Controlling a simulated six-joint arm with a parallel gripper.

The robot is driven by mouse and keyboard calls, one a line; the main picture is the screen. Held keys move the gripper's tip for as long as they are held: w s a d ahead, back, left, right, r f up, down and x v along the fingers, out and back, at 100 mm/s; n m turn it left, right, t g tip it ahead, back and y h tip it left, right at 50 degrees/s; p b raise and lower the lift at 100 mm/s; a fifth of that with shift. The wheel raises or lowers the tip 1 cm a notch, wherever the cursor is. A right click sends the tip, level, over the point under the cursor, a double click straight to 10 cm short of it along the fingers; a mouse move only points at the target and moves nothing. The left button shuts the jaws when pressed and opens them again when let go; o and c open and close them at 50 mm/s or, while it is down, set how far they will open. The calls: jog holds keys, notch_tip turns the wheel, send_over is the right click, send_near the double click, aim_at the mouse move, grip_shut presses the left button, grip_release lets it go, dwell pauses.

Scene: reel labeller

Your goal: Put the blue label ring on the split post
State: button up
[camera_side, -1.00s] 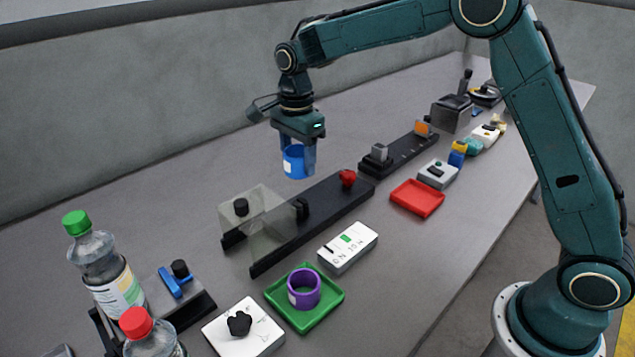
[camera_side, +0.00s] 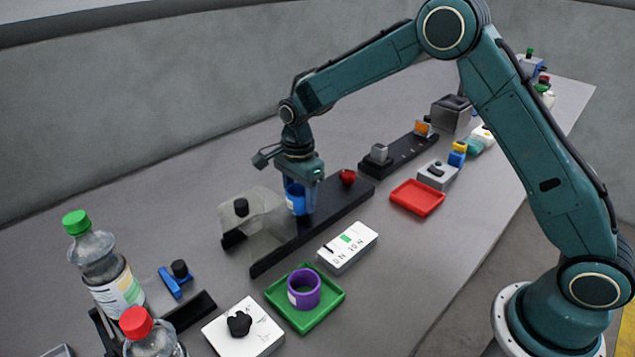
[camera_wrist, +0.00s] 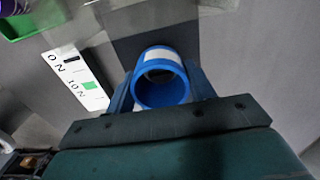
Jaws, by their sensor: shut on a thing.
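My gripper (camera_side: 302,200) is shut on the blue label ring (camera_side: 295,197), which has a white label patch. In the wrist view the ring (camera_wrist: 176,94) sits between the two fingers, its opening facing the camera, with something dark inside. In the side view the ring is low over the long black base (camera_side: 288,247), where a short dark post stood in view earlier. Ring and fingers now hide that post. I cannot tell whether the ring is around it or just above it.
A clear guard (camera_side: 262,210) stands left of the ring, and a red knob (camera_side: 347,177) right of it. A white switch box (camera_side: 347,247) and a green tray (camera_side: 328,303) with a purple ring (camera_side: 304,288) lie in front. A red tray (camera_side: 417,198) is at right.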

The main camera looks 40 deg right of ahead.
jog(key=shift+f, duration=0.8)
jog(key=shift+f, duration=0.1)
jog(key=o, duration=1)
jog(key=shift+o, duration=0.2)
notch_tip(320, 180, up, 12)
jog(key=shift+r, duration=0.2)
